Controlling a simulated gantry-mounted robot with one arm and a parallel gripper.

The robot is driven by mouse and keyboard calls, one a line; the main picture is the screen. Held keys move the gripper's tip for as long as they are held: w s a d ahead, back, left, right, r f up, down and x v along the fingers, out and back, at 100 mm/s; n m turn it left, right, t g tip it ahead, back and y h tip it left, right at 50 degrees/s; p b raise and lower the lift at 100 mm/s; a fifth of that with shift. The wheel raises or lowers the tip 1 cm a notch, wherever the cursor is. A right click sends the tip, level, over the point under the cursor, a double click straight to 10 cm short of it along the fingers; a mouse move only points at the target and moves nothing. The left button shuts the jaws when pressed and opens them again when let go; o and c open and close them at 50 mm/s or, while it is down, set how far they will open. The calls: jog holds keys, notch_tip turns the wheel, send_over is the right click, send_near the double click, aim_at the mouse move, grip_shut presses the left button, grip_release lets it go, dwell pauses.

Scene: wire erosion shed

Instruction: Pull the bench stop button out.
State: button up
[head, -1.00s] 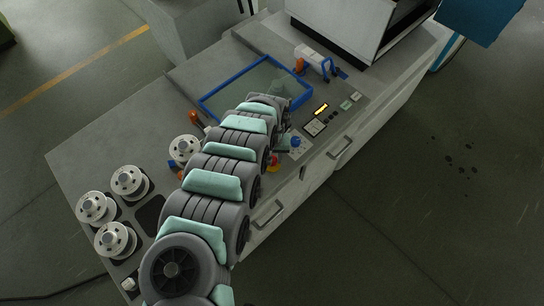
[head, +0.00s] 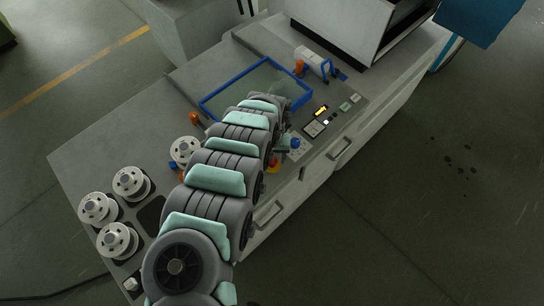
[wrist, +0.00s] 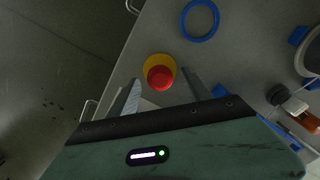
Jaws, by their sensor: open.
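The bench stop button shows in the wrist view as a round red cap (wrist: 160,77) on a yellow disc (wrist: 154,62). In the head view the button (head: 273,167) is partly hidden behind my arm, near the bench's front edge. My gripper (wrist: 161,80) is open and empty. In the wrist view its two fingers lie to the left and right of the red cap, with visible gaps. I cannot tell how far above the bench the fingertips are. In the head view my arm mostly hides the gripper.
A blue ring (wrist: 200,20) lies near the button. The bench also holds a blue-framed tray (head: 212,110), several metal spools (head: 129,183), orange-handled items (head: 194,118) and a small control panel (head: 321,112). Drawer handles (head: 268,215) stick out from the bench front.

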aim_at(272, 160)
notch_tip(272, 160, up, 11)
dwell(0.8)
jog(key=shift+f, duration=0.1)
